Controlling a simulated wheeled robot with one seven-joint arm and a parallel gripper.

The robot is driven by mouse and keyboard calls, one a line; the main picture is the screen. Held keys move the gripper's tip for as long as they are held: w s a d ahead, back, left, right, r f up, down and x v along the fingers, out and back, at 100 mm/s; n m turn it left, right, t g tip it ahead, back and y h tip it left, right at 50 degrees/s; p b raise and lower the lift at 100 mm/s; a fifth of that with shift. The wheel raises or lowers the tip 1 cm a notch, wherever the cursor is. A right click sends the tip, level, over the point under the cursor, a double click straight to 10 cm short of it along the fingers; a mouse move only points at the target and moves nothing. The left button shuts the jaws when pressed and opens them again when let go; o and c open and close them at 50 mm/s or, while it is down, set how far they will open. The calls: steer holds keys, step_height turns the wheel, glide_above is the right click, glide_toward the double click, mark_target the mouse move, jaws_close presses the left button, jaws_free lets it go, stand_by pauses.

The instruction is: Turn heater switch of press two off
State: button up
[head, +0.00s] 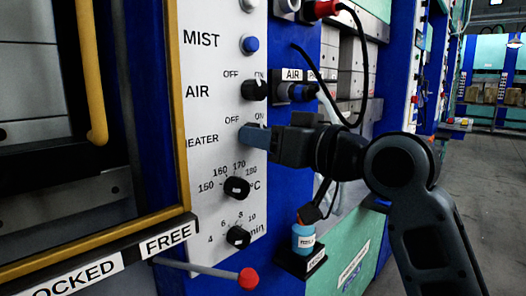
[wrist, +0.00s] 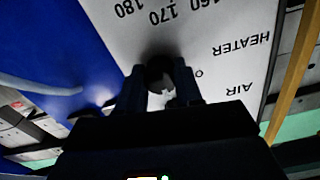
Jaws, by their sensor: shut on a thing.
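The heater switch is a dark round knob between my fingers in the wrist view (wrist: 160,72), on a white control panel (wrist: 225,60). In the head view my gripper (head: 252,136) reaches in from the right and covers the knob, beside the HEATER label with OFF and ON printed above. My gripper's fingers (wrist: 160,82) lie on both sides of the knob and are shut on it. Which way the knob points is hidden. No press number is readable.
The black AIR switch (head: 254,90) is just above and the temperature knob (head: 236,188) just below, with the minutes knob (head: 238,237) lower. A red-balled lever (head: 248,279), a blue bottle (head: 305,236) and a hanging black cable (head: 360,70) are nearby. Open floor (head: 490,180) lies right.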

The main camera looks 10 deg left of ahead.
steer(key=n+b, duration=0.3)
steer(key=n, duration=0.1)
steer(key=shift+f+n, duration=0.15)
steer(key=shift+n, duration=0.15)
stand_by(0.5)
steer(key=o, duration=1)
steer(key=shift+d, duration=0.1)
steer(key=shift+v, duration=3.8)
